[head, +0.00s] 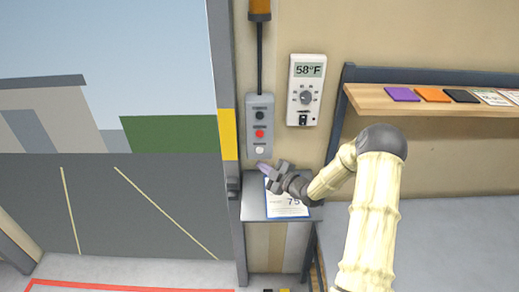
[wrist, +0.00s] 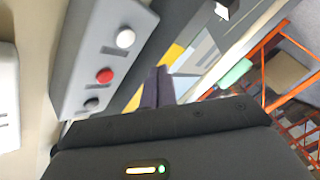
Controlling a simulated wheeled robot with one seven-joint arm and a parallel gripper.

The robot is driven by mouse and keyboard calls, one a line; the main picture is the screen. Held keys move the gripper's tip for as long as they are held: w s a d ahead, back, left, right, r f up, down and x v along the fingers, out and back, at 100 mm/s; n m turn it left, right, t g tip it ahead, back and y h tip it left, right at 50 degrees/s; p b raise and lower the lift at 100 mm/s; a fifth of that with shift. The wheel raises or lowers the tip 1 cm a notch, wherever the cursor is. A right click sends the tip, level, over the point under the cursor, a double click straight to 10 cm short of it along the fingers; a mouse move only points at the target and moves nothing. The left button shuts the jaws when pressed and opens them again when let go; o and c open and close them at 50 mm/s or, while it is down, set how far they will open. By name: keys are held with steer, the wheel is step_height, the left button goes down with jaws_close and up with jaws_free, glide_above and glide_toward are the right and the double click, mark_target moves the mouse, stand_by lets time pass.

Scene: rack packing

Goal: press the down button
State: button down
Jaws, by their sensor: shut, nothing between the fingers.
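A grey control box (head: 260,124) hangs on the wall from a thick cable. It has a black button (head: 260,115) at the top, a red button (head: 259,133) in the middle and a white button (head: 260,150) at the bottom; their labels are too small to read. In the wrist view the white button (wrist: 125,38), red button (wrist: 104,76) and black button (wrist: 92,103) all show. My gripper (head: 264,169) is shut and empty, just below the box in the head view. Its fingers (wrist: 157,87) appear beside the box in the wrist view, apart from the buttons.
A thermostat-like panel (head: 305,90) reading 58°F is on the wall to the right. A small stand (head: 254,209) with a printed sheet (head: 283,205) is below. A wooden shelf (head: 420,103) with coloured cards is at right. An open doorway is at left.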

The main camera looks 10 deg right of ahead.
mark_target(260, 150)
steer(key=shift+w+d+b, duration=0.25)
steer(key=shift+w+b, duration=0.05)
steer(key=shift+w, duration=0.85)
steer(key=shift+w+d+b, duration=0.2)
steer(key=shift+w+b, duration=0.05)
steer(key=shift+w, duration=0.85)
steer(key=shift+w+f+b, duration=0.1)
steer(key=shift+w+b, duration=0.15)
steer(key=shift+b, duration=0.25)
